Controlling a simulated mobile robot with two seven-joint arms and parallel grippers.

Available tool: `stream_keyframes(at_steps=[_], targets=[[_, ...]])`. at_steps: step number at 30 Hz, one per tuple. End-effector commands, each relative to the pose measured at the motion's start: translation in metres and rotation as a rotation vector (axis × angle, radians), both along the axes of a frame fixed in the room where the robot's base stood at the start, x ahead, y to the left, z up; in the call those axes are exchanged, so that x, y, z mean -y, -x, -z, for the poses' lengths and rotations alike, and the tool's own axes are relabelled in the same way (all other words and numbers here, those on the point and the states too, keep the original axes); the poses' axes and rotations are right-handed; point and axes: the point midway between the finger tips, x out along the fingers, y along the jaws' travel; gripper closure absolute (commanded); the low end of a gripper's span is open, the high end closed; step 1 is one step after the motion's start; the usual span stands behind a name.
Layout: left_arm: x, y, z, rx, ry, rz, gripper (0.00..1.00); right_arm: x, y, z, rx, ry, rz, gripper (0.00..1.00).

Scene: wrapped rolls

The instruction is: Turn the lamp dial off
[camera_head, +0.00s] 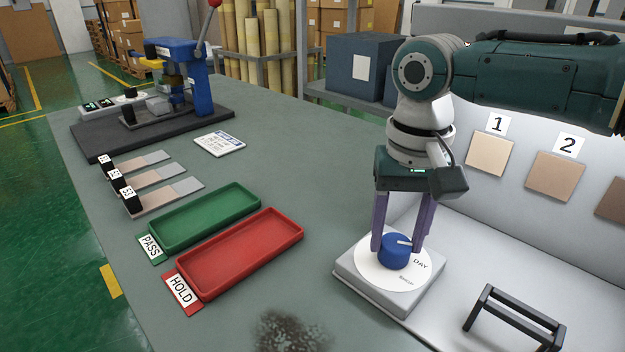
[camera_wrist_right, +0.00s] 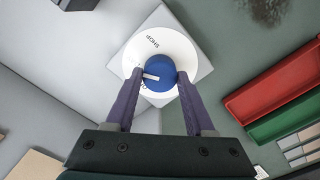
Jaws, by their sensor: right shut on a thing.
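The lamp dial is a blue knob (camera_head: 395,251) with a white pointer line, on a white disc (camera_head: 366,267) set in a grey square base (camera_head: 392,301). The word DAY shows on the disc to the right of the knob, and the pointer is toward that side. My right gripper (camera_head: 401,246) comes down from above with its purple fingers on both sides of the knob, shut on it. The right wrist view shows the knob (camera_wrist_right: 160,74) between the fingertips (camera_wrist_right: 160,76). My left gripper is not in view.
A red HOLD tray (camera_head: 240,262) and a green PASS tray (camera_head: 205,222) lie left of the dial. A black stand (camera_head: 515,318) is at the front right. Numbered sample panels (camera_head: 490,156) line the light booth behind. A blue press (camera_head: 185,75) stands at the far left.

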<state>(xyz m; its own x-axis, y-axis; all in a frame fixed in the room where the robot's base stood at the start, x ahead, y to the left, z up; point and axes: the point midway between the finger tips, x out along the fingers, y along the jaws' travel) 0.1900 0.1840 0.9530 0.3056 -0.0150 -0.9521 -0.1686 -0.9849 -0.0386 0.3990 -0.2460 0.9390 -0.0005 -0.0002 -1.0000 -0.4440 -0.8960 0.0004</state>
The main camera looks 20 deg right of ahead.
Motion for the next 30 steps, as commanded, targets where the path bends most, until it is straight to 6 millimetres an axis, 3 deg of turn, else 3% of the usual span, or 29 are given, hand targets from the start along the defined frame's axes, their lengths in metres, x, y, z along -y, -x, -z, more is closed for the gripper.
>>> stream_keyframes(at_steps=[2, 10, 20, 30], targets=[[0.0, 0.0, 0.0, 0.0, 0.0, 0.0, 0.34, 0.0, 0.0, 0.0, 0.0, 0.0, 0.0, 0.69], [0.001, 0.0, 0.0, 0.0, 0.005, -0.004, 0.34, 0.0, 0.0, 0.0, 0.0, 0.0, 0.0, 0.99], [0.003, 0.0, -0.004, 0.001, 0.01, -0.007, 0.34, 0.0, 0.0, -0.001, -0.001, 0.0, -0.038, 1.0], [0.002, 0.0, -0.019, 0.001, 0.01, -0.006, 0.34, -0.001, 0.0, -0.003, -0.001, -0.002, -0.259, 1.0]])
